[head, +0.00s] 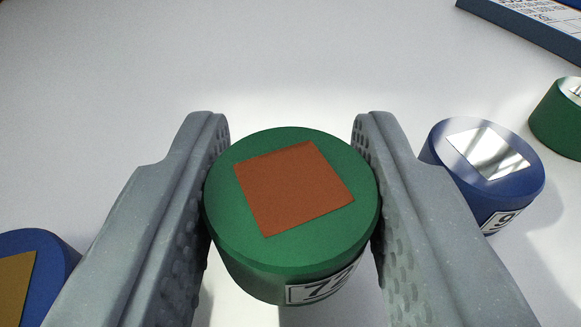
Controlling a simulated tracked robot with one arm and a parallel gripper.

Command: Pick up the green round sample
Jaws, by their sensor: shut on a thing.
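The green round sample (250,243) is in the middle of the head view. It has a copper-brown square on its top face and a white label on its front side, partly cut by the right finger. My gripper (291,190) is shut on it, one grey finger against its left side and one against its right. The sample looks upright. I cannot tell whether its underside touches the surface. Another green round sample (556,120) with a shiny top inset stands at the right edge, partly out of view.
A blue round sample (455,185) with a shiny silver square stands right of my right finger. Another blue sample (62,265) with a yellow-brown square is at the lower left, cut by the frame. A blue-edged tray or board (530,32) lies at the top right. The white surface ahead is clear.

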